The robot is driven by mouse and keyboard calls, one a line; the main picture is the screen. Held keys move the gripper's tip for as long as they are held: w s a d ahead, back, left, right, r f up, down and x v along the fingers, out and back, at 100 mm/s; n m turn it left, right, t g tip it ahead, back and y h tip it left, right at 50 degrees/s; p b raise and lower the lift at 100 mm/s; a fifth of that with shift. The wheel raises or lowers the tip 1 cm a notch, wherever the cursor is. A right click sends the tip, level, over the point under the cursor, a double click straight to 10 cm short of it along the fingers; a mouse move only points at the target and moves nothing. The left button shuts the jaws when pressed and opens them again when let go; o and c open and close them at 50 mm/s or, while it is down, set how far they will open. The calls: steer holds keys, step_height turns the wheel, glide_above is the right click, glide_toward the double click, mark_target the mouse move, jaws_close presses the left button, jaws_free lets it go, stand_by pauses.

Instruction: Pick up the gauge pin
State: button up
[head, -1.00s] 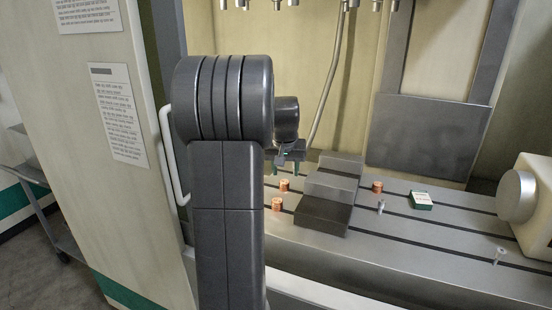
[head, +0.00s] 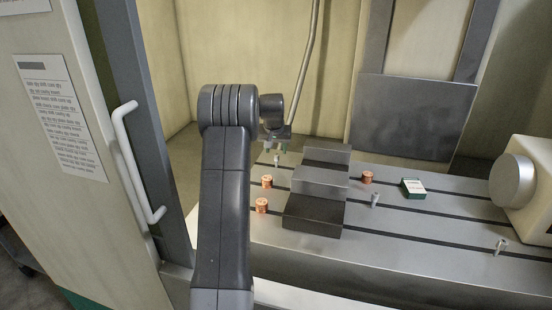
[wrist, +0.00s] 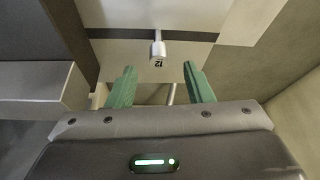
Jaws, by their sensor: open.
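A small metal gauge pin (wrist: 158,50) marked "12" stands just beyond my fingertips in the wrist view, centred between them and outside the jaws. In the head view a small pin (head: 277,161) stands on the machine table just below my gripper (head: 276,147). My gripper is open and its two green fingers (wrist: 159,72) are apart, with nothing held. A second thin metal rod (wrist: 170,94) shows partly between the fingers in the wrist view. Other small metal pins stand at the middle (head: 375,199) and front right (head: 500,246) of the table.
A stepped grey block (head: 318,183) stands right of my gripper. Copper-coloured cylinders stand left of it (head: 262,205) and right of it (head: 367,177). A green and white box (head: 413,188) lies further right. Dark slots cross the table (head: 420,240). A large machine part (head: 520,180) stands at right.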

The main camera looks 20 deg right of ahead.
mark_target(276, 155)
steer(key=shift+p+x, duration=0.85)
steer(key=shift+x, duration=2.25)
steer(key=shift+s, duration=0.15)
jaws_close()
